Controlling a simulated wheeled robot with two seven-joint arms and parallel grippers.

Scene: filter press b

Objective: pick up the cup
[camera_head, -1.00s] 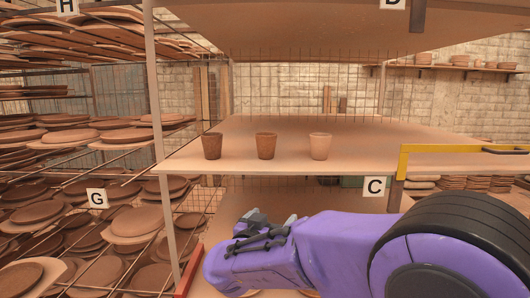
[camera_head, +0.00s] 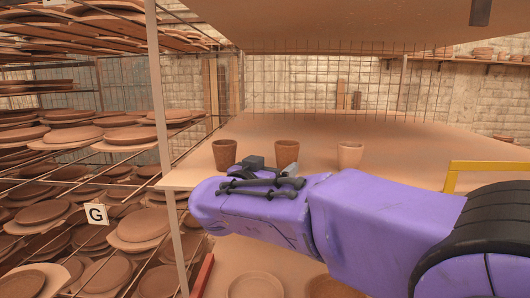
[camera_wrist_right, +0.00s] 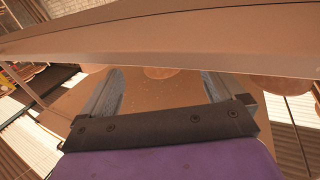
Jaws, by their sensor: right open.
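Three small clay cups stand upright in a row on the shelf in the head view: a darker left cup (camera_head: 224,154), a brown middle cup (camera_head: 285,153) and a paler right cup (camera_head: 350,156). My right gripper (camera_head: 268,170) is in front of the shelf's front edge and partly covers the lower part of the middle cup. In the right wrist view the gripper (camera_wrist_right: 160,92) is open, its two fingers apart, with nothing seen held between them. A shelf edge crosses in front of the fingers. My left gripper is not in view.
The shelf board (camera_head: 420,160) is bare behind and right of the cups. A rack (camera_head: 159,120) full of clay plates stands left, with a G label (camera_head: 96,214). A yellow bar (camera_head: 480,166) is at the right. Another board (camera_head: 340,25) hangs above; round clay pieces (camera_head: 255,286) lie below.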

